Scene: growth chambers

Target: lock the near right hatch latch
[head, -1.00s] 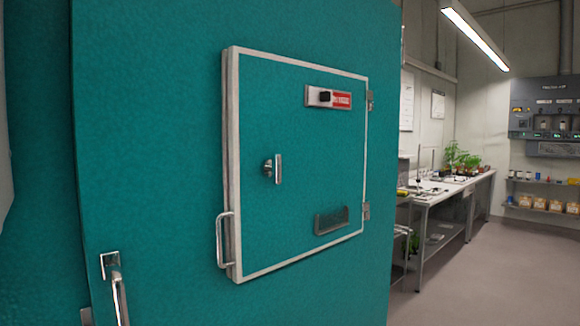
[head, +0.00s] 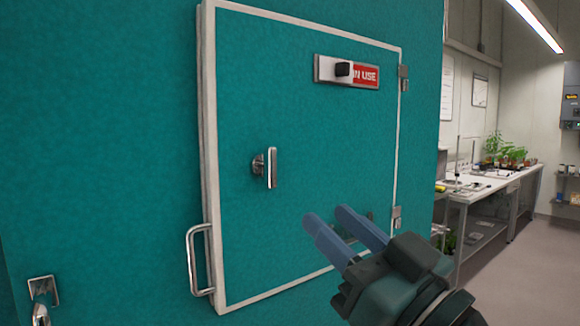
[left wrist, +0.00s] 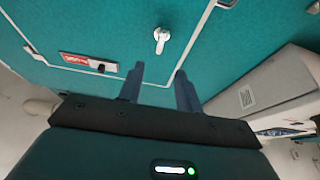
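The hatch (head: 300,200) is a teal panel with a white rim, set in a teal wall; I cannot tell whether it is fully shut. Its latch (head: 271,168) is a small metal handle on a round boss, standing upright near the hatch's left side. The latch also shows in the left wrist view (left wrist: 161,36), beyond the fingertips. My left gripper (head: 327,215) is open and empty, below and right of the latch, apart from it. Its two blue-grey fingers show spread in the left wrist view (left wrist: 160,72). My right gripper is not in view.
A metal pull handle (head: 196,262) sticks out at the hatch's lower left edge. A sliding sign (head: 346,71) reading "IN USE" is at the upper right, and hinges (head: 403,78) are on the right edge. A bench (head: 470,190) with plants stands farther right.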

